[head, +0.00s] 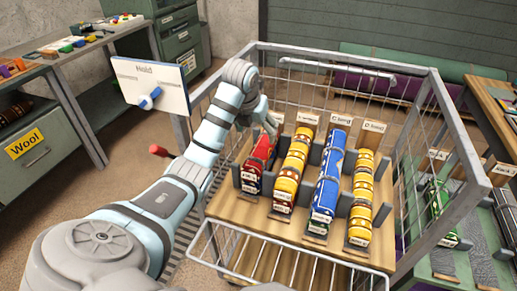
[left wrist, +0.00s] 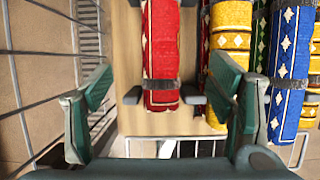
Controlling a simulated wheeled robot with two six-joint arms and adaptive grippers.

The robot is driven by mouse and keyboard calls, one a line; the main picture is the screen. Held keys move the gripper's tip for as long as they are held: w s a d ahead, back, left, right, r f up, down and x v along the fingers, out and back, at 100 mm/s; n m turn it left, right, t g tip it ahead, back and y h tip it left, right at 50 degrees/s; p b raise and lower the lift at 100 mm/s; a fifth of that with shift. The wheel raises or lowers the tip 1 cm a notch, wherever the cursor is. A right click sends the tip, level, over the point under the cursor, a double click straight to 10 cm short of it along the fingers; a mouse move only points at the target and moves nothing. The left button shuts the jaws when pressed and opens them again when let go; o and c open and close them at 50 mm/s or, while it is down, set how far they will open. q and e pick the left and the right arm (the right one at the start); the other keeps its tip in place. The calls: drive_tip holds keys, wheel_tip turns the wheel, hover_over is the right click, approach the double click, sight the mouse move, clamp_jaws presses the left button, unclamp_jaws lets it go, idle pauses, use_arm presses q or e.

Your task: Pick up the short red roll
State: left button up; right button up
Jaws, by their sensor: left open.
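The short red roll (head: 259,162) lies in the leftmost slot of the wooden cart shelf, with a dark strap around it. In the left wrist view the red roll (left wrist: 161,45) runs up the middle, its near end between two small dark blocks. My left gripper (head: 268,120) is over the far end of the roll in the head view and partly hidden by its own wrist. In the left wrist view its green fingers (left wrist: 160,75) are open, one on each side of the roll's line, with nothing gripped. My right gripper is not in view.
A yellow roll (head: 291,170), a blue roll (head: 328,180) and another yellow roll (head: 361,200) lie to the right, close beside the red one. The cart's wire walls and grey rim (head: 462,140) surround the shelf. A "Hold" panel (head: 150,82) stands at left.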

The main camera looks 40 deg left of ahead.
sight(261, 146)
use_arm(q)
drive_tip(key=b+x, duration=0.4)
drive_tip(key=x, duration=0.9)
drive_tip(key=shift+f, duration=0.3)
drive_tip(key=shift+d+r, duration=0.1)
drive_tip(key=c, duration=1.3)
drive_tip(key=shift+c, duration=0.2)
drive_tip(key=shift+r, duration=0.65)
wheel_tip(261, 146, up, 6)
drive_tip(key=p, duration=0.4)
drive_tip(key=shift+f, duration=0.2)
wheel_tip(261, 146, up, 13)
drive_tip(key=p, duration=1.5)
drive_tip(key=shift+r+p, duration=0.15)
drive_tip(key=shift+p, duration=0.15)
